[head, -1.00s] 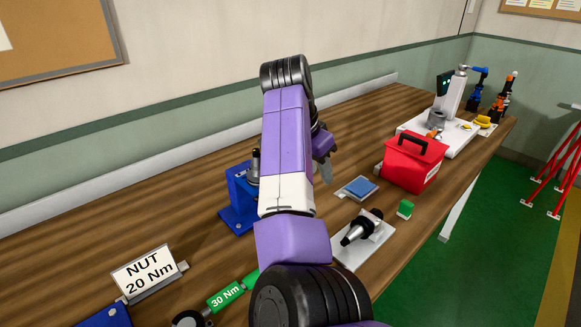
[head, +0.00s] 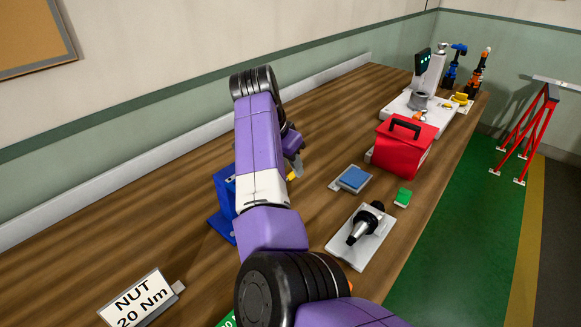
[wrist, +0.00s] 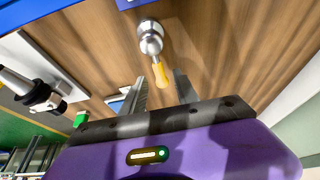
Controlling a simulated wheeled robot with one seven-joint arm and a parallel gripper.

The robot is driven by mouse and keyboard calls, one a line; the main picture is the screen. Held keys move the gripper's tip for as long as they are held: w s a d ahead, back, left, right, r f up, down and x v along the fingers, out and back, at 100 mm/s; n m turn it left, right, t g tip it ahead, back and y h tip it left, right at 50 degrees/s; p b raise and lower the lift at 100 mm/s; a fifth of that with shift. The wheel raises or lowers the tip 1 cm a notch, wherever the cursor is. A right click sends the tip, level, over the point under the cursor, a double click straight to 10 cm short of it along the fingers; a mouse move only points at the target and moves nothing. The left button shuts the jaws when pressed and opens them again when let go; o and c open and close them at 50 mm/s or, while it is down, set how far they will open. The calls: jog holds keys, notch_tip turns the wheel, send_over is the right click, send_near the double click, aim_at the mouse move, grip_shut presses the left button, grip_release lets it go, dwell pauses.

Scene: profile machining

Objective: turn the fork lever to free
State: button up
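The fork lever has a yellow grip (wrist: 161,75) on a round metal hub (wrist: 150,38) in the wrist view, pointing towards my gripper. Its yellow end also shows in the head view (head: 292,176), beside my arm. My gripper (wrist: 162,86) is open, with one finger on each side of the grip's end. I see no clear contact between finger and grip. The blue fixture (head: 223,203) stands on the bench, mostly hidden behind my arm in the head view. A blue edge shows at the top of the wrist view.
A black and silver tool holder (head: 366,223) lies on a pale plate right of my arm. A green block (head: 403,197), a blue pad (head: 354,179) and a red toolbox (head: 404,146) are farther along the bench.

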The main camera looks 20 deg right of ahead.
jog(key=shift+x, duration=0.95)
jog(key=shift+c, duration=0.5)
grip_shut()
dwell(0.3)
